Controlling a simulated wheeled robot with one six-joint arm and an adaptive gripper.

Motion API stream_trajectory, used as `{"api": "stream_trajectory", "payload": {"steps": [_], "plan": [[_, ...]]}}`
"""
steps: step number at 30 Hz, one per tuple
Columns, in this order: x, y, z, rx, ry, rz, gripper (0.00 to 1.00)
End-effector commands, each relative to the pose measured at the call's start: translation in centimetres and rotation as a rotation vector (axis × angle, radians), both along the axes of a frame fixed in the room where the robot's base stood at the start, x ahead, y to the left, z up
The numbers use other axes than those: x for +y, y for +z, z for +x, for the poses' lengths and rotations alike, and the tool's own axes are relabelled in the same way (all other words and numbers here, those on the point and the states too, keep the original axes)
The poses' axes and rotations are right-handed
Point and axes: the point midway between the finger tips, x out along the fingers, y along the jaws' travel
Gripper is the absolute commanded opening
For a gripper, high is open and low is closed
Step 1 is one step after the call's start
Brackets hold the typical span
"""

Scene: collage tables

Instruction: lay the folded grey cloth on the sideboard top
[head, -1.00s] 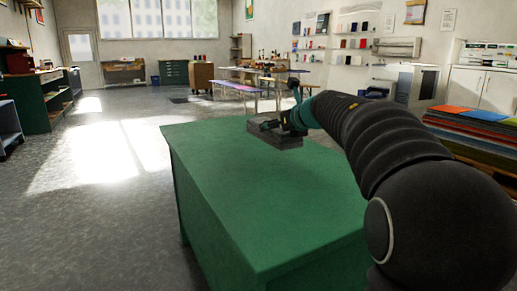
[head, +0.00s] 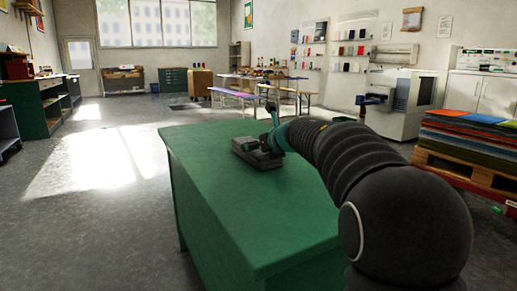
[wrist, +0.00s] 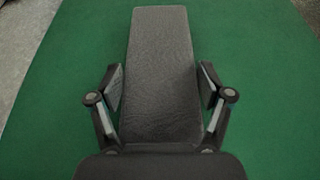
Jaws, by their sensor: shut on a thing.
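The folded grey cloth (head: 250,156) is a dark, flat, oblong bundle at the far end of the green sideboard top (head: 235,205). My gripper (head: 270,147) is shut on it. In the wrist view the cloth (wrist: 162,75) runs lengthwise away from my gripper (wrist: 163,105), with a finger on each side of it. Green sideboard top (wrist: 255,70) shows around it. The cloth lies flat and very close to the top; I cannot tell whether it touches. My arm hides part of the sideboard's right side.
The rest of the sideboard top is bare. A pallet (head: 450,168) stacked with coloured sheets stands to the right. Grey floor (head: 100,210) is open on the left. Tables and benches (head: 240,95) stand farther back.

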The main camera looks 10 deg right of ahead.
Motion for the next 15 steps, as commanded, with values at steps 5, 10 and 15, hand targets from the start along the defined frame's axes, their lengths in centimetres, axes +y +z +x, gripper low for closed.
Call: {"api": "stream_trajectory", "payload": {"steps": [5, 10, 15], "plan": [[0.00, -0.27, 0.00, 0.000, 0.000, 0.000, 0.42], [-0.01, -0.16, 0.00, 0.000, 0.000, 0.000, 1.00], [0.00, -0.16, 0.00, 0.000, 0.000, 0.000, 1.00]]}}
